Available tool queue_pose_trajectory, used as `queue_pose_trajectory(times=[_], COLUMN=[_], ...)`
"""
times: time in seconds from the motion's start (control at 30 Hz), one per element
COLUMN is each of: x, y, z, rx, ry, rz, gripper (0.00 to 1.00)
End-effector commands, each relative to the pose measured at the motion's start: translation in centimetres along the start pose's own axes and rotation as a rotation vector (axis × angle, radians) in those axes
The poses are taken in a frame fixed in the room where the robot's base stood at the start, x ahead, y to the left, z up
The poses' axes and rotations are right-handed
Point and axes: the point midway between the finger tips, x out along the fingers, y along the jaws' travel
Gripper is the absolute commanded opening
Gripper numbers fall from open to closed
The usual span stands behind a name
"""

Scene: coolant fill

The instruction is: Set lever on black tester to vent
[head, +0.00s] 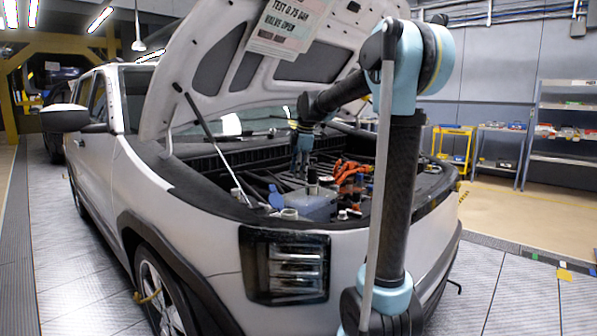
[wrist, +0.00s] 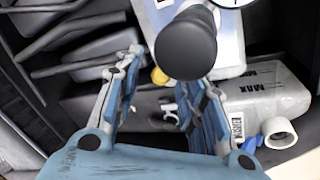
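The tester shows in the wrist view as a pale metal body (wrist: 231,45) with a large black rounded knob (wrist: 187,45) and part of a round dial (wrist: 232,2) at the top edge. A small yellow piece (wrist: 160,76) sits beside the knob; I cannot tell whether it is the lever. The lever's position is not readable. My gripper (wrist: 168,70) is open and empty, its fingers spread below the knob, with no clear contact. In the head view my gripper (head: 301,158) points down into the engine bay.
A translucent tank (wrist: 265,93) marked MAX lies beside the tester, with a white round neck (wrist: 279,132). The raised hood (head: 225,65) hangs above; a thin prop rod (head: 210,135) stands left.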

Motion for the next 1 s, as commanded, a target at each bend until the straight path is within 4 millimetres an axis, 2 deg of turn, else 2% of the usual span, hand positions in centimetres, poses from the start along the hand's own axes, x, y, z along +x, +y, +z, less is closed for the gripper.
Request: queue_pose_trajectory(times=[0.27, 0.7, 0.9, 1.0], x=[-1.0, -8.5, -10.9, -11.5], y=[0.0, 0.0, 0.1, 0.1], z=[-0.1, 0.0, 0.0, 0.0], rx=[0.000, -0.001, -0.001, -0.001], ry=[0.001, 0.001, 0.001, 0.001], rz=[-0.001, -0.002, -0.001, -0.001], gripper=[0.37, 0.37, 0.37, 0.37])
